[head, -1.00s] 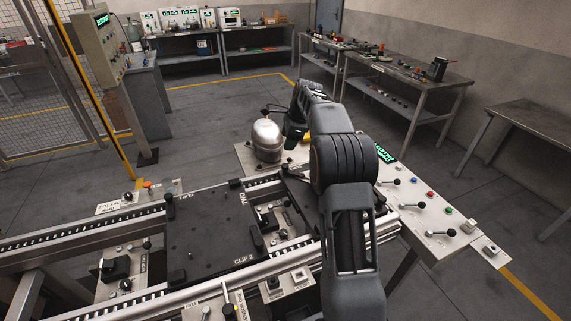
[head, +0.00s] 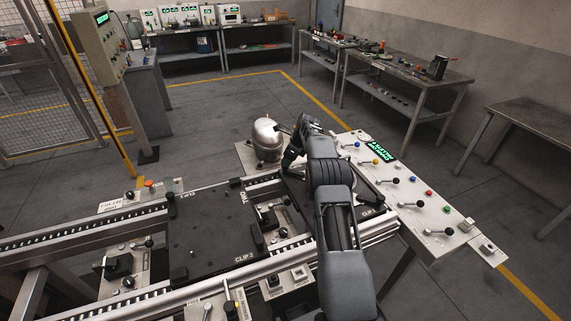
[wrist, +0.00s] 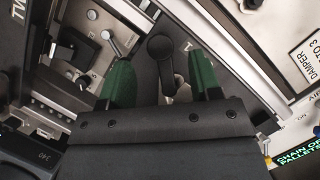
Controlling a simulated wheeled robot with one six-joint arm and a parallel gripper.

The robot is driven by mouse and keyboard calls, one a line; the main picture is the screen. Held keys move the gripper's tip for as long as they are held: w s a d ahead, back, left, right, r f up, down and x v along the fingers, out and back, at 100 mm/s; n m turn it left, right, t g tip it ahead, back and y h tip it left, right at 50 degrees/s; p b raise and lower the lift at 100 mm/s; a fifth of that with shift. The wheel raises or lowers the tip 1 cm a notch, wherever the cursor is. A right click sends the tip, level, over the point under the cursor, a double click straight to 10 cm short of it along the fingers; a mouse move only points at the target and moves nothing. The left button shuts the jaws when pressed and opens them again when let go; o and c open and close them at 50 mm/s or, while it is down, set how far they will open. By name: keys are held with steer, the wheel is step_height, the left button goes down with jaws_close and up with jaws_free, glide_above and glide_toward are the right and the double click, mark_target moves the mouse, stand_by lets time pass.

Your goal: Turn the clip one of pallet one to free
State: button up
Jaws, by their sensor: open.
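My gripper (wrist: 162,76) is open, with its two green fingertips spread. A dark lever with a rounded end (wrist: 160,50), which looks like the clip, shows between the fingertips in the wrist view, with a gap on both sides. I cannot tell whether the fingertips reach down to its height. A dark plate (wrist: 222,62) with a white mark beside the lever looks like pallet one. In the head view my gripper (head: 289,163) is low over the right-hand dark pallet (head: 368,194), partly hidden by my arm. The clip is hidden there.
A second dark pallet (head: 210,243) lies on the rail at left. A silver compressor (head: 267,140) stands just behind my gripper. A panel with coloured knobs and levers (head: 410,190) lies to the right. Small levers and a block (wrist: 82,48) sit left of my fingers in the wrist view.

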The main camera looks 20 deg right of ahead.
steer(key=shift+x, duration=2.25)
jaws_close()
